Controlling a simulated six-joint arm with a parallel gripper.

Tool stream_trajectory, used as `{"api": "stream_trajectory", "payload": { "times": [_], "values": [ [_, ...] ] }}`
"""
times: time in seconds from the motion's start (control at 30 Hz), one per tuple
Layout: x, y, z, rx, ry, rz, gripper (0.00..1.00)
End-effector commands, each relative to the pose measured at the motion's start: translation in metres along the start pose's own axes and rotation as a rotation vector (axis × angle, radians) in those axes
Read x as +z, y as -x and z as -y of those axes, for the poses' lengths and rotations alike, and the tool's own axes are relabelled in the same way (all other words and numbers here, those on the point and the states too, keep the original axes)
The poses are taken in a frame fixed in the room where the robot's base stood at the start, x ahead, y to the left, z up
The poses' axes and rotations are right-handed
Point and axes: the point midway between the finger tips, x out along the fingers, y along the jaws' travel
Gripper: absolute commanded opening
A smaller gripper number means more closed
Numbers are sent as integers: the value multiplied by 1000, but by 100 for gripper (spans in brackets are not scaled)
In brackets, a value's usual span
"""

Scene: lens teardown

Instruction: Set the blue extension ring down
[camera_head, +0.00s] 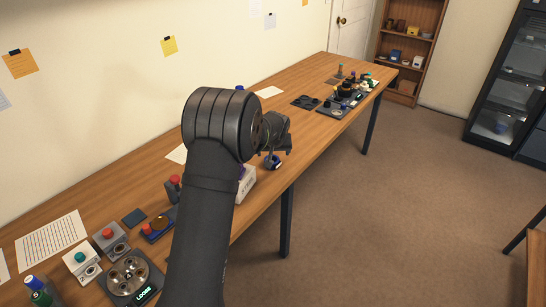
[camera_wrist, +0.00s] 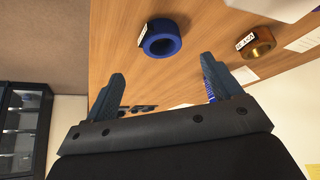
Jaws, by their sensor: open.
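The blue extension ring (camera_wrist: 163,43), a short open cylinder with a white label on its side, rests on the wooden table in the wrist view. In the head view a small blue piece (camera_head: 273,163), which looks like the same ring, shows just below my gripper (camera_head: 278,143) near the table's front edge. My gripper (camera_wrist: 160,82) is open, its two dark blue fingers wide apart. In the wrist view the ring lies beyond the fingertips, with nothing seen between them. The head view does not show the fingers clearly.
A gold ring (camera_wrist: 261,44) with a label stands beside the blue one. A white box (camera_head: 246,186) sits near the front edge, partly behind my arm. A dark tray (camera_head: 333,111) and several small parts lie farther along the table (camera_head: 300,121). A round grey device (camera_head: 130,279) is at near left.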

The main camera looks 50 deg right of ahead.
Motion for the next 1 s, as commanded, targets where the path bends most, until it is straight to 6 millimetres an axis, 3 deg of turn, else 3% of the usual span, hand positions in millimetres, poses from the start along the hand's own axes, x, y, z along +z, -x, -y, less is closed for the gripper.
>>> {"api": "stream_trajectory", "payload": {
  "times": [0.2, 0.4, 0.77, 1.0],
  "values": [
    [0, 31, 0, 1, 0, 1, 84],
    [0, 41, 0, 1, 0, 1, 84],
    [1, 39, 0, 0, 0, 2, 84],
    [2, 14, 0, -1, 0, 4, 84]
  ]
}}
